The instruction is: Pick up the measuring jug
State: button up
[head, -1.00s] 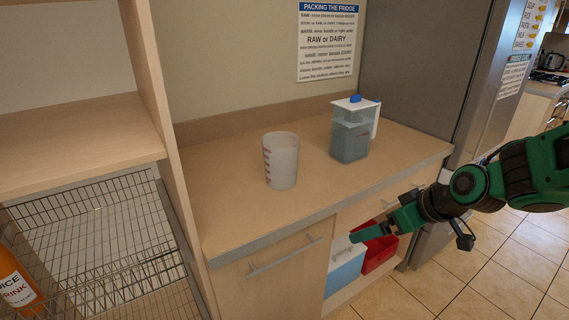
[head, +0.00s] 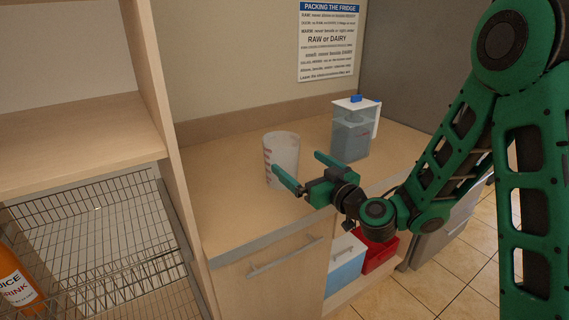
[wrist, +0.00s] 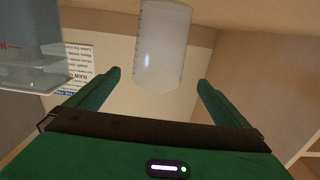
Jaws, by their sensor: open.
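The measuring jug (head: 281,150) is a whitish, translucent cup with reddish marks on its side. It stands upright on the wooden counter. My gripper (head: 298,164) is open and empty, in front of the jug, with one finger near the jug's lower front and the other to its right. In the wrist view, where the scene appears upside down, the jug (wrist: 162,45) lies between and beyond the spread fingertips (wrist: 158,78). I cannot tell whether either finger touches it; a fingertip covers a little of the jug's lower part in the head view.
A wooden shelf side (head: 160,120) and wire basket (head: 90,235) are at the left. Counter left of the jug is clear.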

aim_at(279, 159)
jog(key=shift+f+x, duration=0.15)
jog(key=shift+x, duration=2.1)
jog(key=shift+f+x, duration=0.1)
jog(key=shift+x, duration=2.15)
jog(key=shift+w+d, duration=0.1)
jog(key=shift+d, duration=0.05)
jog(key=c, duration=1.1)
